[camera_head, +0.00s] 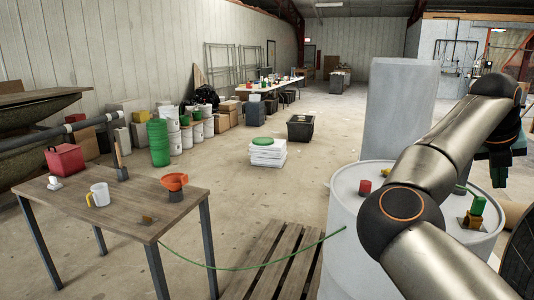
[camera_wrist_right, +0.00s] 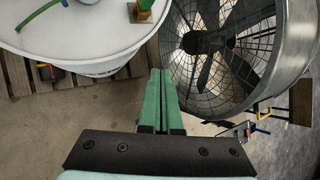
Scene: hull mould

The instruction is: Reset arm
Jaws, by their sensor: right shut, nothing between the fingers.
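My right arm reaches across the right side of the head view. Its dark and green gripper (camera_head: 499,172) hangs at the right edge, above and beside the white drum (camera_head: 345,240). In the right wrist view the two green fingers of the right gripper (camera_wrist_right: 161,74) lie together with nothing between them. They point over bare floor, between the drum rim (camera_wrist_right: 100,62) and a large fan (camera_wrist_right: 215,45). My left gripper is not in view.
A green-and-brown object (camera_head: 474,213) and a red piece (camera_head: 365,186) stand on the drum. A wooden table (camera_head: 120,215) at left bears a white mug (camera_head: 99,195), an orange funnel (camera_head: 174,181) and a red box (camera_head: 65,158). A pallet (camera_head: 275,262) lies between. The middle floor is mostly free.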

